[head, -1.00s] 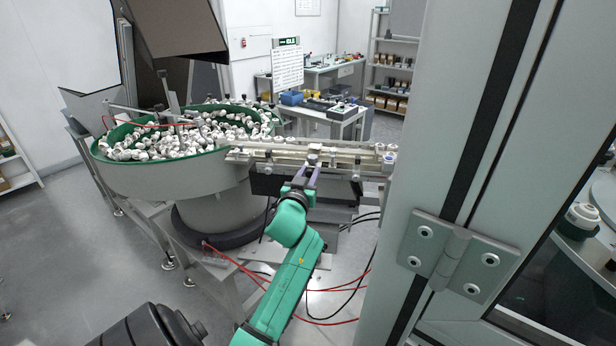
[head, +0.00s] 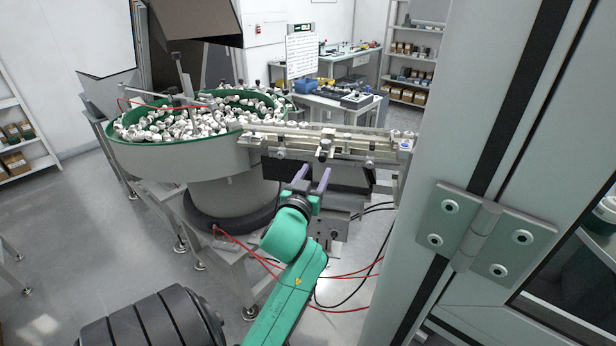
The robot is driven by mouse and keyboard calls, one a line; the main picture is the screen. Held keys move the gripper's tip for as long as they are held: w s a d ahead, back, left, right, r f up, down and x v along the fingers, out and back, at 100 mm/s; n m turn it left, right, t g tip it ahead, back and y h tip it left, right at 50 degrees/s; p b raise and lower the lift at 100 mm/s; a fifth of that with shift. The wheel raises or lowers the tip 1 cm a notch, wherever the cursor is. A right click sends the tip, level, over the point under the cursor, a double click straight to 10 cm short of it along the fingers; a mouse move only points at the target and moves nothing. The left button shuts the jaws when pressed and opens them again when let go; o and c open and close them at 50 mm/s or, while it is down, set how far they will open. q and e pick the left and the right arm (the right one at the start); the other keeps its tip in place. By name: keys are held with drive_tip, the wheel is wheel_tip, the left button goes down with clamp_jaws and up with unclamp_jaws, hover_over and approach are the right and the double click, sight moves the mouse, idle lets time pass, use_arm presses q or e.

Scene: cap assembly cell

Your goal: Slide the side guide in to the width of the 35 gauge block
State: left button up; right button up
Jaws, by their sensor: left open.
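The feed track (head: 375,149) runs right from the bowl, with long pale rails along it. The side guide is among these rails, but I cannot tell which edge is its own or how wide the gap is. A small metal block-like part (head: 325,146) with a dark lower end sits at the middle of the track; I cannot tell whether it is the 35 gauge block or a fitting. My left gripper (head: 312,178) is open, its two purple fingers apart and pointing up toward the track. It stands on the near side, with nothing seen between the fingers. My right gripper is out of view.
The green-rimmed bowl (head: 190,172) full of white caps stands left of the track. A grey hinged door frame (head: 495,150) blocks the right side. Red and black cables hang below the track. A bench (head: 345,107) stands behind.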

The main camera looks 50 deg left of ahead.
use_arm(q)
drive_tip(key=b+v, duration=0.1)
drive_tip(key=v, duration=0.5)
drive_tip(key=shift+s, duration=0.25)
drive_tip(key=shift+d, duration=0.15)
